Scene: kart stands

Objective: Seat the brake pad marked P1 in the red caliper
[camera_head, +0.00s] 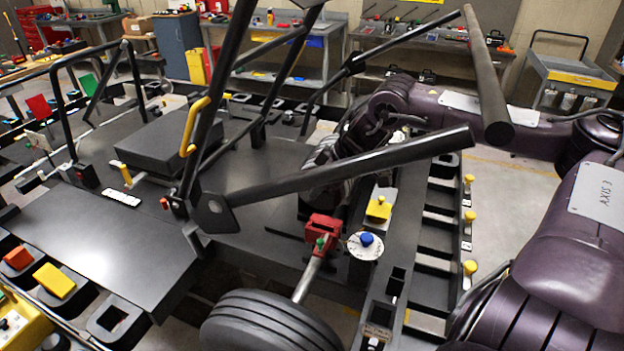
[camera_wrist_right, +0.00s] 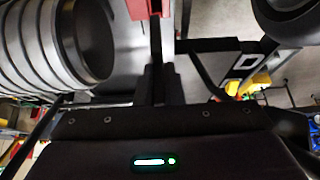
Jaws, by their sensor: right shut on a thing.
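The red caliper (camera_head: 322,228) stands on the grey axle shaft, just inboard of the black wheel, with a green part in its front. It also shows at the top of the right wrist view (camera_wrist_right: 148,8). My right gripper (camera_wrist_right: 157,80) is shut on a thin dark plate, the brake pad (camera_wrist_right: 156,42), which points toward the caliper. Its marking cannot be read, and I cannot tell whether it touches the caliper. In the head view my right gripper is behind the caliper, largely hidden by my wrist and a black bar. My left gripper is not in view.
A black kart tube (camera_head: 350,165) crosses in front of my right wrist. The black wheel (camera_head: 265,325) is close to the caliper. A white disc with a blue knob (camera_head: 366,240) and a yellow-knobbed piece (camera_head: 378,208) sit right of the caliper. A slotted rack (camera_head: 440,225) lies further right.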

